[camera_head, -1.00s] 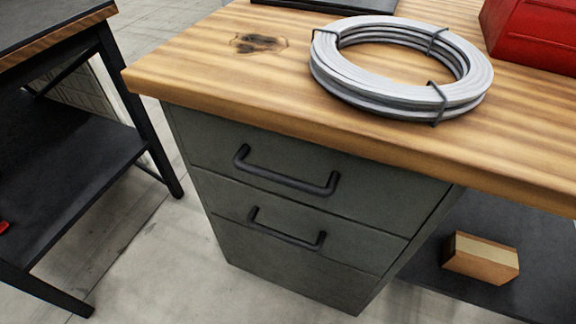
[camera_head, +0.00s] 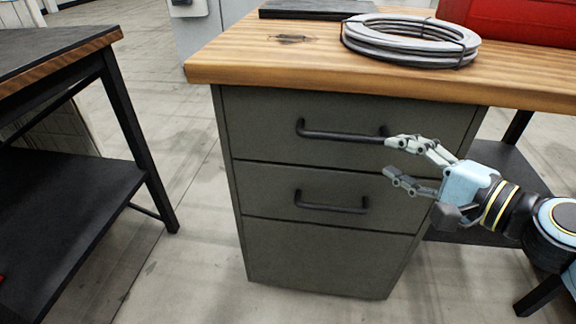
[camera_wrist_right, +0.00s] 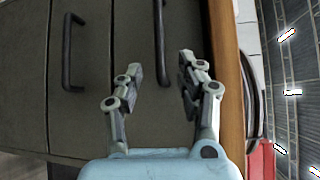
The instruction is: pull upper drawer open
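The upper drawer (camera_head: 270,120) is the top front of a dark grey cabinet under a wooden worktop, and it looks closed. Its black bar handle (camera_head: 340,133) runs across the front; in the right wrist view the handle (camera_wrist_right: 160,45) stands just ahead of the fingers. My right gripper (camera_head: 388,160) is open and empty, with its fingertips near the handle's right end. In the right wrist view the two fingers of the gripper (camera_wrist_right: 160,72) are spread apart, and the handle's end lies roughly between them. I cannot tell whether they touch it. My left gripper is not in view.
The lower drawer (camera_head: 262,190) has a similar handle (camera_head: 330,207) and is closed. A coil of grey cable (camera_head: 410,45) and a red box (camera_head: 510,18) rest on the worktop (camera_head: 300,68). A dark workbench (camera_head: 60,210) stands at left, with clear floor between.

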